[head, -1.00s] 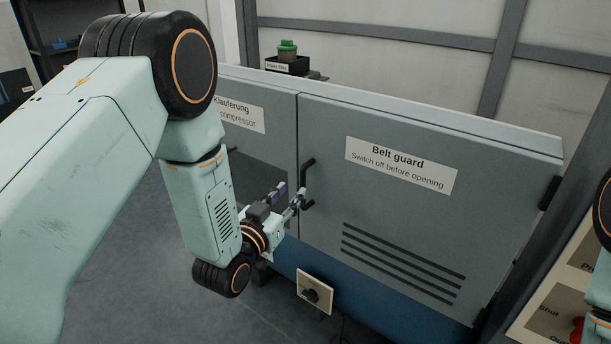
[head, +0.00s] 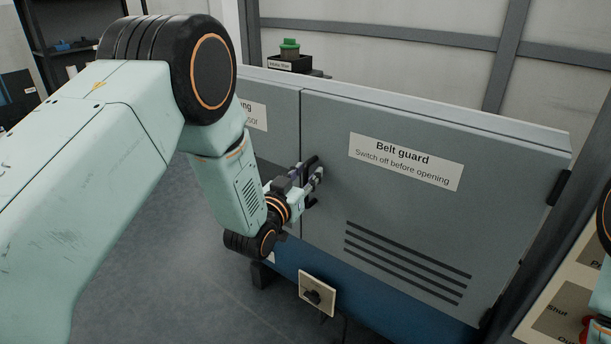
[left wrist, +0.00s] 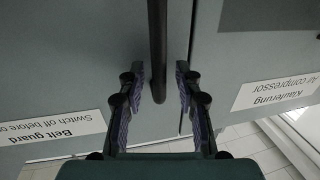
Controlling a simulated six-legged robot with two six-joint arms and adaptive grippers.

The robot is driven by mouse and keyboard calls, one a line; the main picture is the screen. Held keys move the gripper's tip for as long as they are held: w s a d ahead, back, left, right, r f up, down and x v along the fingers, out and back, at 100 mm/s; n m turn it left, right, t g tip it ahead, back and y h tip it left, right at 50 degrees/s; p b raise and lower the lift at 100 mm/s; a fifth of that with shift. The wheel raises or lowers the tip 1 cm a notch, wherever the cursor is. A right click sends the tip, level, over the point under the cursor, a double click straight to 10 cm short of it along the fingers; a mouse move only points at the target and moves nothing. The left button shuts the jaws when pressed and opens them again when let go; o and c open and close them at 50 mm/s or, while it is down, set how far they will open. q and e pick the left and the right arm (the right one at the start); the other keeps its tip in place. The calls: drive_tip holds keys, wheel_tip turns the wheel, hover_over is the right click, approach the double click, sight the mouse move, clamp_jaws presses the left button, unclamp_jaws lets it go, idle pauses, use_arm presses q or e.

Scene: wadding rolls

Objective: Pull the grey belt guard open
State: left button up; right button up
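The grey belt guard (head: 420,207) is a flat door with a white label and several dark slots, and it stands shut. Its black upright handle (head: 312,161) sits near its left edge and also shows in the left wrist view (left wrist: 158,45). My left gripper (head: 318,178) is at the handle. In the left wrist view my left gripper (left wrist: 158,85) is open, with one finger on each side of the handle bar and a gap to each.
A second grey panel (head: 275,140) adjoins on the left. Below the guard is a plate with a dark knob (head: 317,293). A panel with a red button (head: 586,330) stands at the lower right. A green-topped item (head: 289,48) is behind the cabinet. Floor is clear at the lower left.

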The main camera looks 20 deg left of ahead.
use_arm(q)
clamp_jaws()
idle(0.7)
